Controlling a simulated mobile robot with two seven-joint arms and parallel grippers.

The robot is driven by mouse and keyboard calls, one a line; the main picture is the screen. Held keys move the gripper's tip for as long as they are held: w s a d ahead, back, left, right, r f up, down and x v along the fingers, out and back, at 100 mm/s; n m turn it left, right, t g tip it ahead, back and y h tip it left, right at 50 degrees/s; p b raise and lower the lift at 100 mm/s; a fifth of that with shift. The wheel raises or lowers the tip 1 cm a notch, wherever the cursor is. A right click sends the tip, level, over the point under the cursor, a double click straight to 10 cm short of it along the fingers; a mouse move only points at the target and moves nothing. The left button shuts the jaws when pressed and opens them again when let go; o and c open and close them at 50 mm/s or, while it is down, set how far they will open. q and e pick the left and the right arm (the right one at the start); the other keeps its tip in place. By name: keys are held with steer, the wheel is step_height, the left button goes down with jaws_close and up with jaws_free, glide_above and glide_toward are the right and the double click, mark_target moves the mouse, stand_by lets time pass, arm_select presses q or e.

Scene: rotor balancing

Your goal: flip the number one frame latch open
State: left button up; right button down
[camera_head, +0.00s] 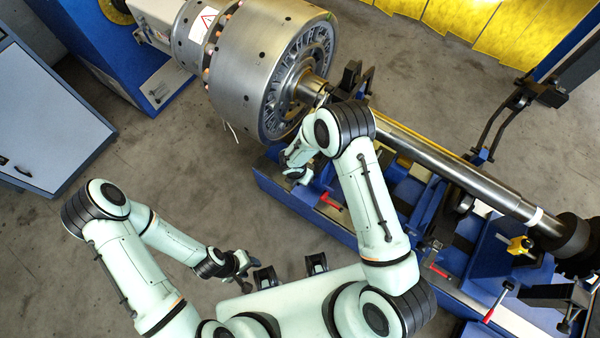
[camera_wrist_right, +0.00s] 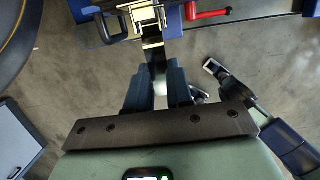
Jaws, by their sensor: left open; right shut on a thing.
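My right gripper (camera_head: 293,172) is at the front side of the blue machine bed, just below the big drum. In the right wrist view its two dark fingers (camera_wrist_right: 156,90) are closed around a narrow, pale metal piece, which I take to be a latch part (camera_wrist_right: 152,42). The fingers hide most of the gripped end, and no number shows. A red handle (camera_head: 331,203) is beside this hand; it also shows in the right wrist view (camera_wrist_right: 208,13). My left gripper (camera_head: 243,263) is open and empty, well away from the machine, over the floor near my base.
The steel drum (camera_head: 262,68) and its long shaft (camera_head: 450,167) lie above the blue bed (camera_head: 290,198). A black loop handle (camera_wrist_right: 108,27) is close to the right fingers. A grey-blue cabinet (camera_head: 50,115) stands at left. The floor between cabinet and bed is clear.

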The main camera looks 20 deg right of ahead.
arm_select(q)
steer(key=shift+w+r+p, duration=0.4)
steer(key=shift+w+r, duration=0.05)
steer(key=shift+r, duration=0.3)
arm_select(e)
steer(key=shift+w+a+r, duration=0.1)
steer(key=shift+r, duration=0.05)
steer(key=c, duration=1)
jaws_free()
arm_select(q)
steer(key=shift+w+r+p, duration=0.75)
steer(key=shift+r, duration=0.3)
arm_select(e)
steer(key=v, duration=1.3)
steer(key=shift+w+d+r, duration=0.15)
steer(key=shift+d+r, duration=0.1)
steer(key=shift+f, duration=0.1)
